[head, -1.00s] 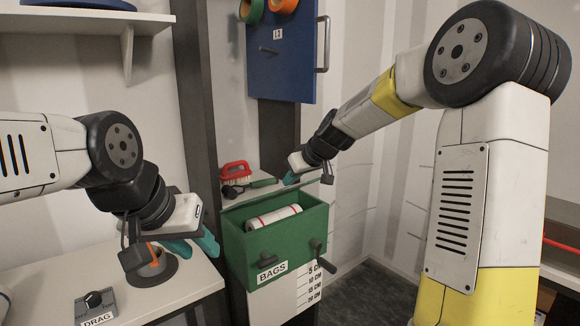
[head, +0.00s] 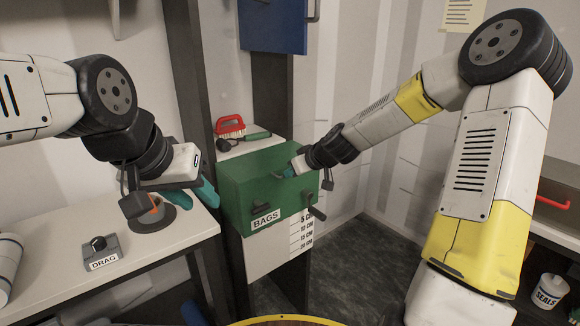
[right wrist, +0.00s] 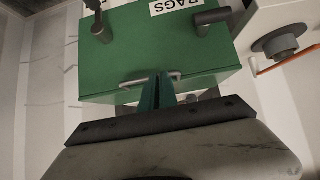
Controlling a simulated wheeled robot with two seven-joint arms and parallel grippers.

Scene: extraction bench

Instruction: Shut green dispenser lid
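The green dispenser (head: 240,195), labelled BAGS, stands at the centre of the head view with its green lid (head: 258,165) down over the box. No gap at the lid is clear from here. My right gripper (head: 291,173) is at the lid's top, and its teal fingers (right wrist: 157,92) are close together on the pale lid handle (right wrist: 130,84). The white roll inside is hidden. My left gripper (head: 196,195) is open and empty, left of the dispenser, above the bench.
A red brush (head: 230,125) and a green-handled tool (head: 250,136) lie behind the dispenser. A dark crank (head: 317,212) sticks out at its right. The DRAG knob box (head: 99,250) is on the white bench (head: 60,215). A SEALS tub (head: 548,291) stands at lower right.

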